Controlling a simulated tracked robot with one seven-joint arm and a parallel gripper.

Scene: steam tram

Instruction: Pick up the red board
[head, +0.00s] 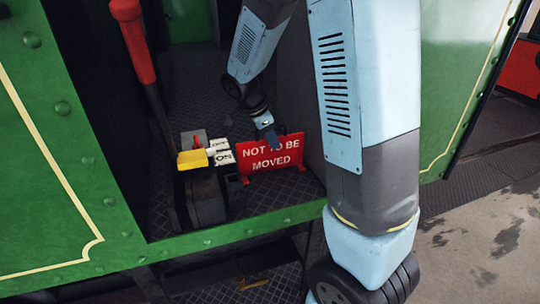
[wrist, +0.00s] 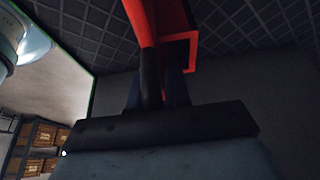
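The red board (head: 271,155), lettered "NOT TO BE MOVED" in white, stands on small feet on the checker-plate floor of the green tram cab. My gripper (head: 271,136) reaches down to its top edge. The fingers look apart, one on each side of the board. Firm contact is not visible.
A tall red-handled lever (head: 134,40) rises further left. Green panels (head: 45,160) frame the doorway. Shelves with boxes (wrist: 40,137) show in the wrist view.

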